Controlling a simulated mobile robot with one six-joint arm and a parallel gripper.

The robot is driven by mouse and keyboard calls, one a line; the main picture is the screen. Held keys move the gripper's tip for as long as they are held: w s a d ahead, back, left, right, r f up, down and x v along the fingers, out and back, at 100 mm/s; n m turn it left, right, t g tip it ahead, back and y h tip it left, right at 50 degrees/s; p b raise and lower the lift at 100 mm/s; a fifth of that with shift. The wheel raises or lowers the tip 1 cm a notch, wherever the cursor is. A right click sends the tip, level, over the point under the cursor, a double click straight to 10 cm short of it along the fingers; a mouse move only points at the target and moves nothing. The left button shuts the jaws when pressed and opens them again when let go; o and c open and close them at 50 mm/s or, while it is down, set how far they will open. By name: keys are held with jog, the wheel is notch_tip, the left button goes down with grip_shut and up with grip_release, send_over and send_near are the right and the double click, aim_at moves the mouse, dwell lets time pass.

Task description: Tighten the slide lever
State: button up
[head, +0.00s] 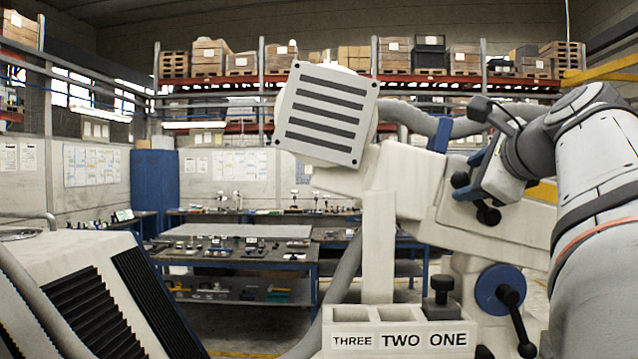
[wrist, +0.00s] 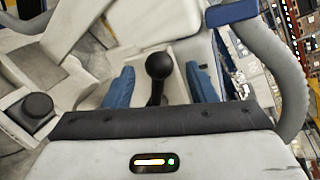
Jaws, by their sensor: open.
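A black ball-ended lever (wrist: 159,66) stands between the two blue fingers of my gripper (wrist: 161,86) in the wrist view. The fingers are open, one on each side of the ball, with a gap visible on both sides. In the head view my gripper (head: 482,188) is at the right side of the cream microscope arm (head: 410,180), beside small black knobs (head: 460,180). I cannot tell for sure which of these knobs is the lever between my fingers. The lever's base is partly hidden by my gripper in the wrist view.
A blue disc (head: 489,291) with a black handle (head: 512,310) sits lower on the stand. A grey hose (wrist: 285,70) runs close on the right in the wrist view.

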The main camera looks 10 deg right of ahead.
jog(key=v, duration=0.4)
jog(key=shift+s+r+b, duration=0.1)
jog(key=shift+s+b, duration=0.15)
jog(key=shift+b, duration=0.05)
